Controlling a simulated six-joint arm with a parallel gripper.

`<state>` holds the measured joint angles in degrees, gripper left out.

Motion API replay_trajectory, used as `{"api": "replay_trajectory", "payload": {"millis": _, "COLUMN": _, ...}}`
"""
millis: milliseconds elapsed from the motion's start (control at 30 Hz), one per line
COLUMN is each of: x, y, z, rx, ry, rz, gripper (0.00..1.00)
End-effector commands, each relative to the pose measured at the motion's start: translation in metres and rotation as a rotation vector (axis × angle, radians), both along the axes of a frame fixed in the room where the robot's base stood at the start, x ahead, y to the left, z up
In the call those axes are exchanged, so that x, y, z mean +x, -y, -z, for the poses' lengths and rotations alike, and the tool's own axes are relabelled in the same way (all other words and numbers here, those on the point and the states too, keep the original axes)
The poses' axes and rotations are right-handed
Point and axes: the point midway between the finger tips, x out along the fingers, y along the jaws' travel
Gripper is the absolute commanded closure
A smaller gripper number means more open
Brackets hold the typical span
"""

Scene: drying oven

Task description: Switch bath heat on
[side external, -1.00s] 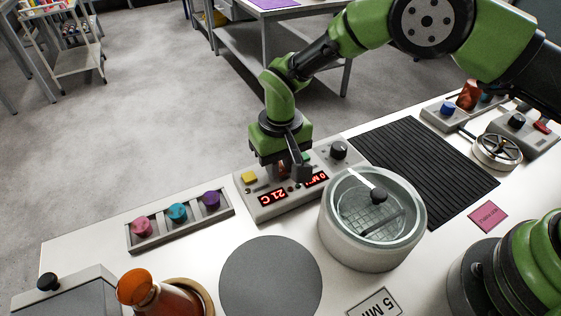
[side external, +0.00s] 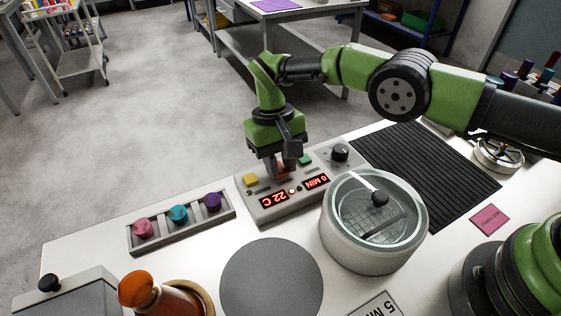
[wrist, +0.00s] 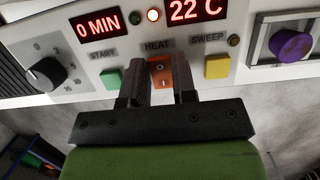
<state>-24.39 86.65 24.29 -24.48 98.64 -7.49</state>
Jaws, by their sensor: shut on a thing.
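The control panel (side external: 265,213) of the bath shows red readouts of 22 C and 0 MIN. The orange HEAT rocker switch (wrist: 160,70) sits between the green START button (wrist: 111,79) and the yellow SWEEP button (wrist: 217,67). My gripper (wrist: 162,84) points down at the panel, with one finger on each side of the HEAT switch, shut on it. The fingers cover part of the switch in the wrist view, so its rocker position is hard to tell. A small lamp (wrist: 153,14) between the readouts glows pale. The round glass-lidded bath (side external: 345,244) stands beside the panel.
A black dial (side external: 340,152) is at the panel's right end. A rack with pink, teal and purple knobs (side external: 178,213) lies to the left. A grey disc (side external: 270,280) and an orange-topped bottle (side external: 138,288) are in front. A black ribbed mat (side external: 450,185) lies right.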

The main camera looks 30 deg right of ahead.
Motion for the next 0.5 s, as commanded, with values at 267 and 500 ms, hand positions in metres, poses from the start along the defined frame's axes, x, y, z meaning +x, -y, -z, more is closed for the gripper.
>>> {"api": "replay_trajectory", "payload": {"millis": 267, "x": -0.0008, "y": 0.0005, "z": -0.0016, "rx": 0.001, "ry": -0.013, "rz": 0.003, "gripper": 0.98}}
{"api": "replay_trajectory", "payload": {"millis": 500, "x": -0.0011, "y": 0.0004, "z": -0.0017, "rx": 0.001, "ry": -0.014, "rz": 0.005, "gripper": 0.49}}
